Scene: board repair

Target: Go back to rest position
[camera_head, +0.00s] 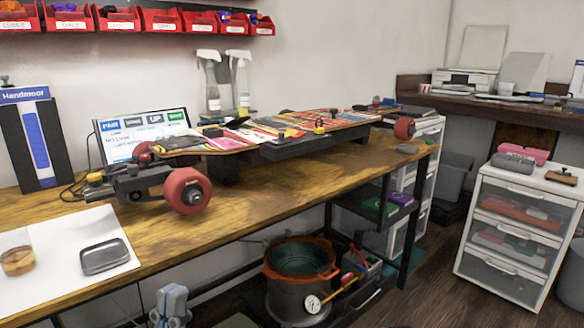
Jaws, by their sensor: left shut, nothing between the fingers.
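My left gripper (170,299) shows at the bottom edge of the head view, left of the middle. It is grey, points up and is shut and empty. It is low, in front of the workbench (290,200) and apart from it. The rest of my left arm is cut off by the bottom edge. My right gripper is not in view. A skateboard (275,134) with a colourful deck and red wheels lies across a dark stand on the wooden bench.
A white sheet with a metal tin (104,256) and a round amber container (17,260) lies at the bench's left end. Under the bench stands a large pot (298,270) with a gauge, close to my left gripper. A white drawer cabinet (517,235) stands at right, with floor between.

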